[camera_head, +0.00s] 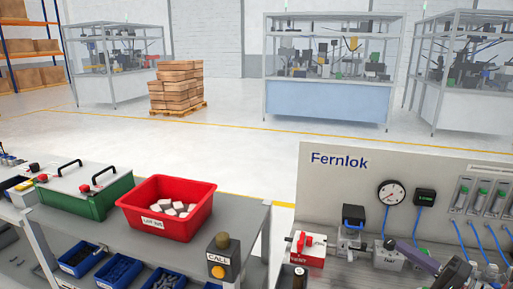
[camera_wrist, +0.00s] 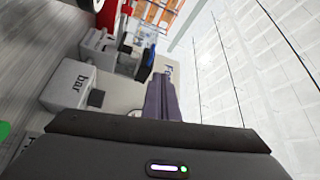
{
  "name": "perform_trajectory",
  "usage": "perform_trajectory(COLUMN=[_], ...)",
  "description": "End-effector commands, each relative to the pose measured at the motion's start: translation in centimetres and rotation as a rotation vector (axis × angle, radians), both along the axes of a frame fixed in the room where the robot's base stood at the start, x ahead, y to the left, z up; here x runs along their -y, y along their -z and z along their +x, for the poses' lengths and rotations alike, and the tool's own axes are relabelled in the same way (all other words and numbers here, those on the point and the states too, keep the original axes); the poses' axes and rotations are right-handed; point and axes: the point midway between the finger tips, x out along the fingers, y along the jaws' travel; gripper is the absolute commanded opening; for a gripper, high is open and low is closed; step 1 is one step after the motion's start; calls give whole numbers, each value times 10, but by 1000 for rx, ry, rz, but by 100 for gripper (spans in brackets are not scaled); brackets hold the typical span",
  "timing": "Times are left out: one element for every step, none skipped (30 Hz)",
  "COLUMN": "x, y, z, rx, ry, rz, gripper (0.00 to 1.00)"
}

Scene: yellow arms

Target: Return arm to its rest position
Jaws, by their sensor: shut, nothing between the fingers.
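My gripper (camera_head: 397,245) shows at the lower right of the head view, in front of the Fernlok panel (camera_head: 325,215). Its purple-grey fingers are together with nothing between them. In the wrist view the closed fingers (camera_wrist: 161,82) point away from the dark gripper body, which fills the bottom edge. Most of my arm is out of view, so its whole pose cannot be told. A grey box marked "bar" (camera_wrist: 68,86) shows to the left of the fingers in the wrist view, apart from them.
The bench holds a round gauge (camera_head: 391,193), a red valve box (camera_head: 306,248) and fittings with blue hoses. To the left, a shelf carries a red bin (camera_head: 170,222) of white blocks, a green case (camera_head: 84,194) and a call button box (camera_head: 222,262). Open floor lies behind.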

Motion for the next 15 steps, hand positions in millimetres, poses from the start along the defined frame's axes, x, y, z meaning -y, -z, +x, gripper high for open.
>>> perform_trajectory(x=[-13,-22,-34,-45,-55,-70,-81,-91,-106,-116,-126,-139,-149,-158,-171], y=[-5,-8,-10,-13,-15,-18,-20,-21,-24,-25,-26,-28,-29,-30,-31], z=[3,4,5,6,7,7,6,6,4,3,1,-1,-3,-6,-10], rx=[-19,-35,-59,-78,-99,-128,-150,-172,-201,-224,-246,-275,-297,-319,-347], ry=[-31,-50,-78,-102,-125,-156,-180,-202,-231,-253,-273,-299,-318,-336,-359], rz=[-12,-19,-28,-36,-47,-61,-72,-84,-101,-115,-129,-149,-164,-180,-203], gripper=[0,0,0,0,0,0,0,0,0,0,0,0,0,0,0])
